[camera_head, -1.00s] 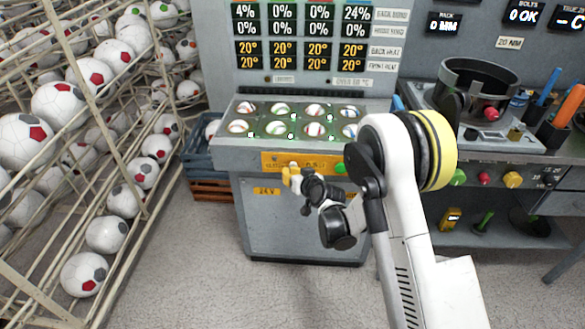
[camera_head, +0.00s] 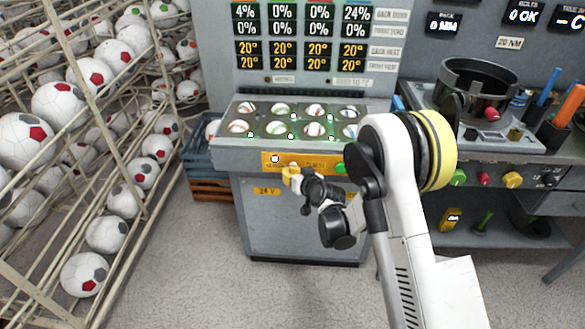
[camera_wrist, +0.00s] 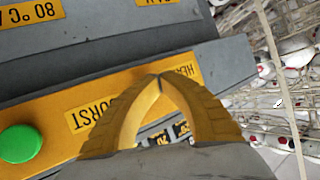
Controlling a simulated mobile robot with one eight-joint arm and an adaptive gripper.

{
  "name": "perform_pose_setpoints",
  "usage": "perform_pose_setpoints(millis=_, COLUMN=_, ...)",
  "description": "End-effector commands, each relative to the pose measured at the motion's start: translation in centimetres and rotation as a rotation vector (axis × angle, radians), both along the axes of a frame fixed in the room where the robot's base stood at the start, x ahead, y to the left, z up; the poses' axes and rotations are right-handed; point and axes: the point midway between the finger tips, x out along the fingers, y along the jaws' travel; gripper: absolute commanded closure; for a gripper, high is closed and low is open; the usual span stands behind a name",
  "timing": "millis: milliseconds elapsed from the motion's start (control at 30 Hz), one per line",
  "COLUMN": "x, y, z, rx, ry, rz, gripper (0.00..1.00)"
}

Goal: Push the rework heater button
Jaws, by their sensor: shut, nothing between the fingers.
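The yellow control strip (camera_head: 315,163) runs along the front of the grey ball press (camera_head: 225,158). My gripper (camera_head: 287,174) is shut and empty in front of its left half. In the wrist view, my shut yellow fingertips (camera_wrist: 160,76) overlap the strip beside a partly hidden label beginning "HE". I cannot tell whether they touch it. A white round spot (camera_head: 275,158) shows on the strip just above left of my gripper. A green button (camera_head: 340,168) is to the right; it also shows in the wrist view (camera_wrist: 20,143). I cannot identify the rework heater button; the fingers may hide it.
Several balls sit in the press plate's recesses, below the percentage and temperature displays (camera_head: 303,37). A wire rack (camera_head: 110,128) of soccer balls stands left. A workbench with a black pot (camera_head: 480,72) stands right. Grey floor (camera_head: 200,255) is open in front.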

Motion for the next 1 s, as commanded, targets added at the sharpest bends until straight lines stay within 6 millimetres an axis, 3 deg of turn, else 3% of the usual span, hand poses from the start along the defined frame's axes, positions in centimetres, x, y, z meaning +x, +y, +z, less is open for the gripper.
perform_pose_setpoints(millis=267, x=-0.2, y=0.0, z=0.0, rx=0.0, ry=0.001, rz=0.0, gripper=1.0)
perform_pose_setpoints(millis=800, x=-5.5, y=0.2, z=0.0, rx=-0.002, ry=0.0, rz=0.001, gripper=1.0)
perform_pose_setpoints(millis=1000, x=-6.1, y=0.2, z=0.0, rx=-0.001, ry=0.0, rz=0.001, gripper=1.0)
